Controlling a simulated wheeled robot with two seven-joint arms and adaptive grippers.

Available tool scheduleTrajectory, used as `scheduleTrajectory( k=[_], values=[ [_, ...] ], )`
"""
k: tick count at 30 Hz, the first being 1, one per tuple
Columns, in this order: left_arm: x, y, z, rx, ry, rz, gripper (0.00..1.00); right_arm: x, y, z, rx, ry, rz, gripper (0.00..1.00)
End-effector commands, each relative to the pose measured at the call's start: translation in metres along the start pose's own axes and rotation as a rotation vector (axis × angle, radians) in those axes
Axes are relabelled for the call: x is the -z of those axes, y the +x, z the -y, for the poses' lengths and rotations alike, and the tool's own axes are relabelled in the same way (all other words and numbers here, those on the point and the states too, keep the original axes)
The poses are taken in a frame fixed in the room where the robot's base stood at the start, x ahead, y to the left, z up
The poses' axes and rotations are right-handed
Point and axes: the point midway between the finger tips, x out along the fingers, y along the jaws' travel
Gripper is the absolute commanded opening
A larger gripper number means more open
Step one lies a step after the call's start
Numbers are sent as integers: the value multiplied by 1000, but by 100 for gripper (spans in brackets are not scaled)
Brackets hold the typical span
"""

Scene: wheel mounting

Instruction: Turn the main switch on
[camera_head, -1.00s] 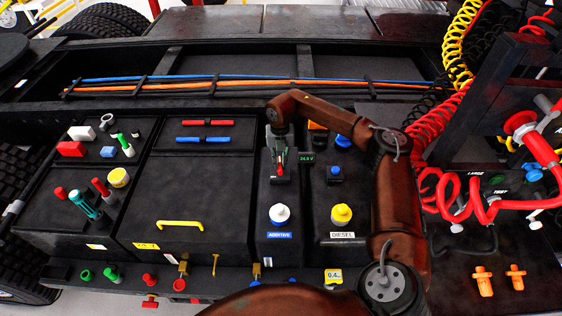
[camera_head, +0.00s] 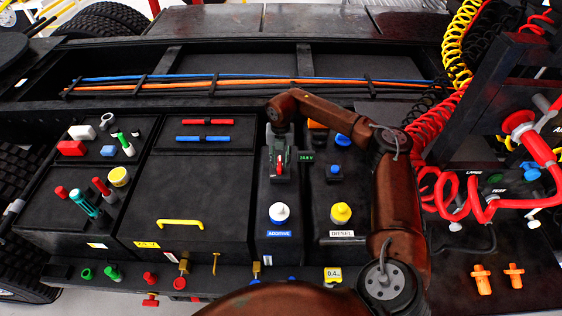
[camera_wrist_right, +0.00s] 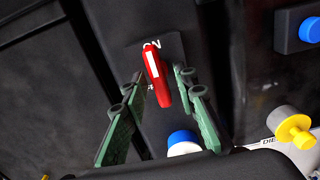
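The main switch is a red lever with a white stripe (camera_wrist_right: 154,70) on a dark plate marked ON in the right wrist view. The lever leans with its tip close to the ON mark. Lower lettering is partly hidden behind it. My right gripper (camera_wrist_right: 161,84) has its green fingers apart, one on each side of the lever, with gaps visible. In the head view the right gripper (camera_head: 279,160) is over the switch panel, and the red lever (camera_head: 281,157) shows small between the fingers. My left gripper is not in view.
A white-and-blue additive cap (camera_head: 279,213) and a yellow diesel cap (camera_head: 341,213) stand in front. A blue button (camera_head: 336,171) is to the right. Red coiled hoses (camera_head: 440,200) hang further right.

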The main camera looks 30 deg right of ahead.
Motion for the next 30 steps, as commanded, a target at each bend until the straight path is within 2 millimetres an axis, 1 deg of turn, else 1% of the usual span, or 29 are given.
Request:
scheduleTrajectory(
  k=[8,11,14,24,27,30],
  values=[
    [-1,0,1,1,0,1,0,1,0,-1,0,-2,-1,30],
    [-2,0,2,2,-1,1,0,0,-4,-1,-1,-2,0,30],
    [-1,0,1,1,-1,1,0,0,-17,-1,-2,-2,1,30],
    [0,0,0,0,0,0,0,0,-86,-1,-2,-1,2,30],
    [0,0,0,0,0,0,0,0,-101,-1,-1,-2,0,30],
    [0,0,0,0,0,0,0,1,-112,-1,0,-2,0,30]
  ],
)
